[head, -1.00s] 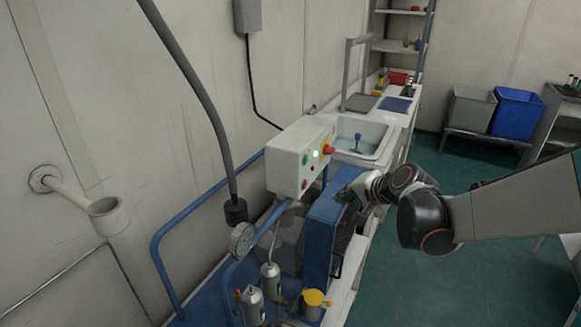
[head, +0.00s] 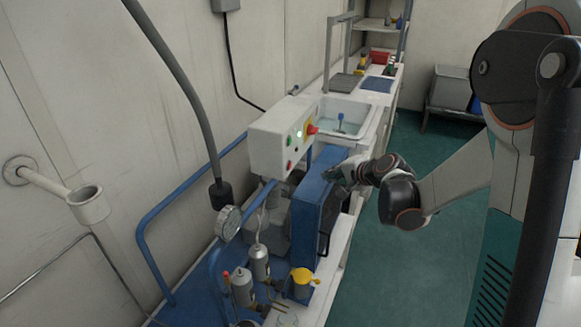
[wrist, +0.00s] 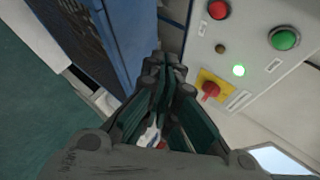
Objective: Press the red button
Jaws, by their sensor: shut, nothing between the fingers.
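The red button (wrist: 218,9) is a round button on the white control panel (wrist: 255,85), at the top of the wrist view. It also shows small on the panel's front in the head view (head: 290,164). A green button (wrist: 284,39) sits beside it, with a lit green lamp (wrist: 239,70) and a red knob on a yellow plate (wrist: 208,90) lower down. My gripper (wrist: 168,72) is shut and empty, beside the panel and apart from the red button. In the head view my gripper (head: 333,176) is right of the panel, by the blue box's upper edge.
The blue box (head: 313,205) stands just below and beside my gripper. A grey hose (head: 185,85) hangs left of the panel (head: 262,148). A gauge (head: 228,222), cylinders (head: 243,288) and blue rails (head: 153,250) are nearer. A sink (head: 347,118) lies behind. The green floor at right is open.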

